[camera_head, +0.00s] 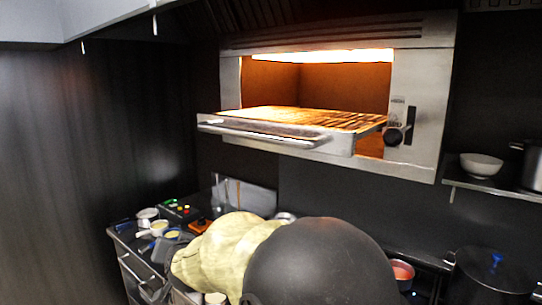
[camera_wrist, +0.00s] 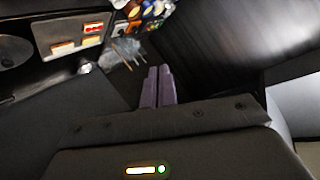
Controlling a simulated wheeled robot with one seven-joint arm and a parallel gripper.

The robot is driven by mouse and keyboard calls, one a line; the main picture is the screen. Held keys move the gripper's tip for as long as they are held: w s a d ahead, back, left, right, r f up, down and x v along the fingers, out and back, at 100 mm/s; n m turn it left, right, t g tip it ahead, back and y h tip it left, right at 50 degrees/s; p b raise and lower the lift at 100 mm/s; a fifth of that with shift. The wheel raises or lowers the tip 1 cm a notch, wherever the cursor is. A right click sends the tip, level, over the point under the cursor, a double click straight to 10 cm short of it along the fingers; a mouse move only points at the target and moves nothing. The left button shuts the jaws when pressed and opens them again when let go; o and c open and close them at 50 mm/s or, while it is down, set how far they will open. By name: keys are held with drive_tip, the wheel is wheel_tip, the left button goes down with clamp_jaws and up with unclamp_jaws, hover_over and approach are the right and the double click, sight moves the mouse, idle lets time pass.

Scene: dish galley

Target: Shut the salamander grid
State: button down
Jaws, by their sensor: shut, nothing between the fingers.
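The salamander (camera_head: 419,115) is a steel wall-mounted grill, lit orange inside, in the upper middle of the head view. Its grid (camera_head: 310,118) is pulled well out of the opening, level, with a steel front panel and a bar handle (camera_head: 262,133) across the front. A dark knob and lever sit on the right of the housing. My gripper (camera_wrist: 158,87) shows in the wrist view with its two purple-grey fingers together and empty. The salamander, grid and handle are not seen in the wrist view. My gripper cannot be made out in the head view, so its distance from the handle is unclear.
A shelf at right holds a white bowl (camera_head: 481,164) and a pot (camera_head: 532,166). Below stands a cluttered counter with small tubs (camera_head: 148,216) and a dark lidded pot (camera_head: 490,275). A large black rounded shape and pale yellow bulk block the lower middle. Space before the handle looks clear.

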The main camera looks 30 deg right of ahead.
sight(290, 123)
drive_tip(key=w+d+r+m+t+h+b, duration=0.1)
drive_tip(key=d+r+m+h, duration=0.15)
drive_tip(key=r, duration=0.25)
drive_tip(key=w+d+r+m+t+h, duration=0.1)
drive_tip(key=w+r+m+h, duration=0.1)
drive_tip(key=r+m, duration=0.25)
drive_tip(key=w+d+r+m+t+h+b, duration=0.1)
drive_tip(key=d+r+m+t+h, duration=0.15)
drive_tip(key=r, duration=0.25)
drive_tip(key=s+d+r+m+g+h+b, duration=0.2)
drive_tip(key=s+d+r+m+g+h, duration=0.4)
drive_tip(key=m+g, duration=0.5)
drive_tip(key=s+d+m+h, duration=0.1)
drive_tip(key=s+m+h, duration=0.1)
drive_tip(key=m, duration=0.3)
drive_tip(key=shift+s+h+b, duration=0.2)
drive_tip(key=shift+h+b, duration=0.1)
drive_tip(key=shift+h, duration=0.1)
drive_tip(key=shift+g, duration=0.25)
drive_tip(key=p+x, duration=0.5)
drive_tip(key=x, duration=0.9)
